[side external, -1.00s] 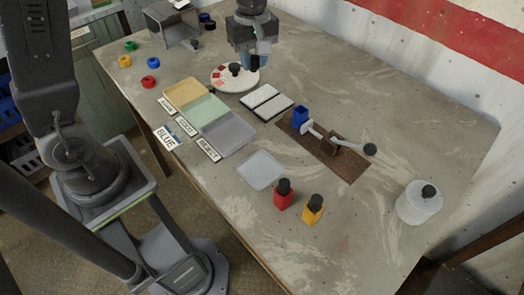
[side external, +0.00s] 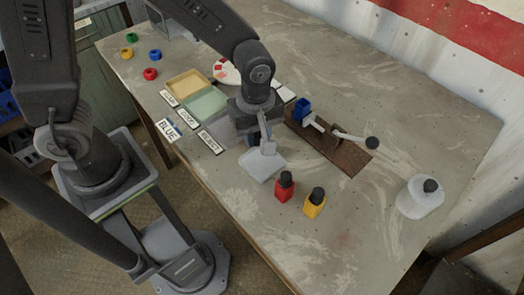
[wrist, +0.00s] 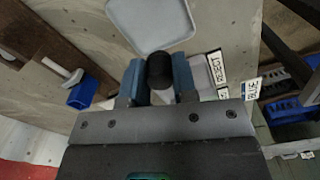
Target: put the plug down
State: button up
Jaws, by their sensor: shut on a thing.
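My gripper (wrist: 159,80) is shut on the plug, whose rounded black top (wrist: 159,68) shows between the two blue fingers in the wrist view. The rest of the plug is hidden there. In the side view my gripper (side external: 265,135) is at the near-middle of the table, over the back edge of a pale grey square tray (side external: 262,168). A small pale grey piece (side external: 268,147) shows below the fingers; I cannot tell whether it touches the tray. The tray also shows ahead of the fingers in the wrist view (wrist: 150,20).
A red bottle (side external: 284,191) and a yellow bottle (side external: 314,207) stand right of the tray. A brown rail board (side external: 350,158) with a blue block (side external: 302,108) and levers lies behind. A white jar (side external: 420,198) stands far right. Sorting trays (side external: 205,103) and labels lie left.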

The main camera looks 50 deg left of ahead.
aim_at(262, 162)
jog(key=shift+d+f, duration=0.5)
jog(key=shift+d, duration=0.3)
jog(key=shift+f, duration=2.05)
jog(key=shift+f, duration=0.15)
jog(key=o, duration=0.9)
